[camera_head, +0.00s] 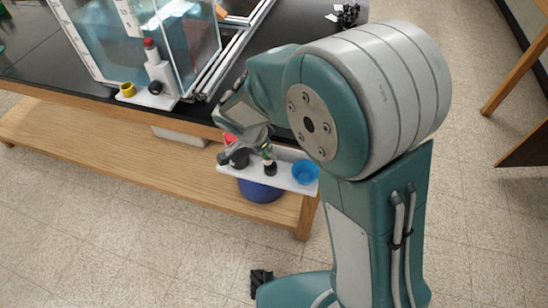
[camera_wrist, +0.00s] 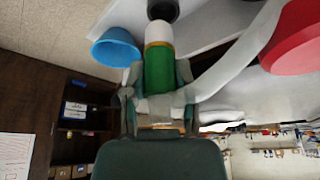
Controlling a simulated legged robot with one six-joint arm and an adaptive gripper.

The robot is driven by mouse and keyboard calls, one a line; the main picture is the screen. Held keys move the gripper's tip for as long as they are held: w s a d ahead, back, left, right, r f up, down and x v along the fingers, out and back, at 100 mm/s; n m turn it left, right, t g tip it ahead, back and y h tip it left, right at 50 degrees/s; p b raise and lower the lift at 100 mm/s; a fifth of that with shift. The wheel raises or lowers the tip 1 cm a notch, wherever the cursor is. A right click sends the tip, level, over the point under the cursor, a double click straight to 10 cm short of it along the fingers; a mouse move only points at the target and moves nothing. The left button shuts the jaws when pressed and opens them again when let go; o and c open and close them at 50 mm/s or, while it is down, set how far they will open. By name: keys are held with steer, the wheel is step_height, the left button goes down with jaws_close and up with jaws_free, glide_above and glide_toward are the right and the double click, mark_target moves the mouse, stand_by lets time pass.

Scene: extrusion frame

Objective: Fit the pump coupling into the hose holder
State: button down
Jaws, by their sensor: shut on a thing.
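My gripper (camera_wrist: 158,98) is shut on a green cylinder with a white band, which I take for the pump coupling (camera_wrist: 159,70). A black piece (camera_wrist: 163,9) lies beyond its white band; I cannot tell whether it is the coupling's end or a separate socket. In the head view my gripper (camera_head: 250,148) is over a white shelf (camera_head: 285,182) at the table's front edge, probably the hose holder. A blue cup (camera_head: 305,172) is at the shelf's right and also shows in the wrist view (camera_wrist: 115,48). A red round part (camera_wrist: 297,42) is opposite it.
A glass tank (camera_head: 190,50) stands on the dark tabletop. In front of it, a white bracket (camera_head: 158,100) carries a yellow ring (camera_head: 127,90) and a red-topped white bottle (camera_head: 156,66). A dark blue bowl (camera_head: 262,191) is below the shelf. A wooden lower board (camera_head: 100,140) juts out.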

mark_target(270, 159)
steer(key=shift+w+d+f, duration=0.25)
steer(key=shift+d+f, duration=0.05)
steer(key=shift+f, duration=0.3)
steer(key=shift+w+a+f, duration=0.2)
steer(key=shift+a+f, duration=0.1)
steer(key=shift+f, duration=0.2)
steer(key=f, duration=0.3)
steer(key=shift+d+f, duration=0.2)
steer(key=shift+d, duration=0.05)
steer(key=shift+d+f, duration=0.15)
steer(key=shift+d, duration=0.2)
steer(key=shift+c, duration=2)
jaws_free()
steer(key=shift+w+a, duration=0.1)
steer(key=shift+a, duration=0.25)
